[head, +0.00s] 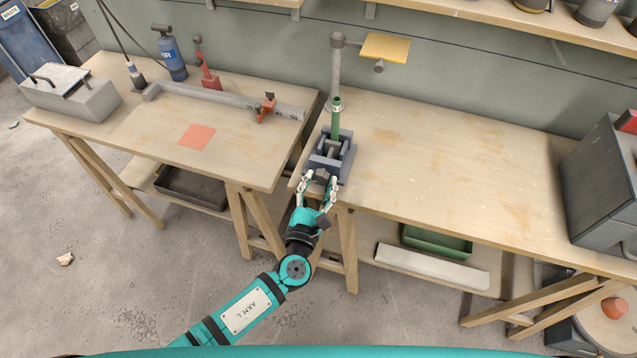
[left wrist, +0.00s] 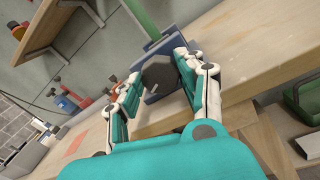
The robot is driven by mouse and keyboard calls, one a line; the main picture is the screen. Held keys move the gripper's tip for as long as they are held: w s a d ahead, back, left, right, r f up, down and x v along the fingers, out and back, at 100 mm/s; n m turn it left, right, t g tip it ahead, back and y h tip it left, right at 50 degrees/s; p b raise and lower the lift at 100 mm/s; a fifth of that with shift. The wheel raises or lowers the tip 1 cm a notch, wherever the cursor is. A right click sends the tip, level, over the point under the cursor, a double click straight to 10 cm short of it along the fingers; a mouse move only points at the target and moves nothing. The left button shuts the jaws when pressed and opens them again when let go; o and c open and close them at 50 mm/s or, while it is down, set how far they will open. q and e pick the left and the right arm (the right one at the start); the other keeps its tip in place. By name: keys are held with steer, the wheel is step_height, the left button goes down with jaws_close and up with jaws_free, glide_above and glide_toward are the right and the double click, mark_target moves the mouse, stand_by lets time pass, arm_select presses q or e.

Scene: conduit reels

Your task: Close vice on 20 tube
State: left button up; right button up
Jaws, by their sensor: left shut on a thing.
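A blue-grey vice (head: 330,156) stands at the front left corner of the right workbench. Whether the jaws touch the tube is unclear. My right gripper is not in view.
A grey post (head: 336,70) with a yellow plate (head: 386,47) rises behind the vice. The left bench holds a measuring rail (head: 225,99), an orange square (head: 197,136) and a blue bottle (head: 172,55). A grey machine (head: 603,190) stands at the far right. The right bench's middle is clear.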

arm_select(q)
steer(key=o, duration=1.1)
steer(key=shift+o, duration=0.2)
steer(key=v, duration=1.2)
steer(key=shift+f, duration=0.15)
steer(key=s+a+f+n+g+y, duration=0.25)
steer(key=a+f+n, duration=0.3)
steer(key=f, duration=0.45)
steer(key=s+a+f+n+g+y, duration=0.15)
steer(key=a+f+n+g, duration=0.35)
steer(key=f, duration=0.5)
steer(key=s+a+f+n+g+y, duration=0.1)
steer(key=s+a+f+n+g, duration=0.2)
steer(key=f+n, duration=0.55)
steer(key=s+a+f+n+g, duration=0.3)
steer(key=s+f+n, duration=0.4)
steer(key=s+n, duration=0.3)
steer(key=s+a+f+n+g, duration=0.3)
steer(key=s+f+n, duration=0.4)
steer(key=s+n, duration=0.4)
steer(key=s+a, duration=0.1)
steer(key=s, duration=0.3)
steer(key=shift+s+f+h, duration=0.3)
steer(key=shift+s+f, duration=0.05)
steer(key=shift+f, duration=0.05)
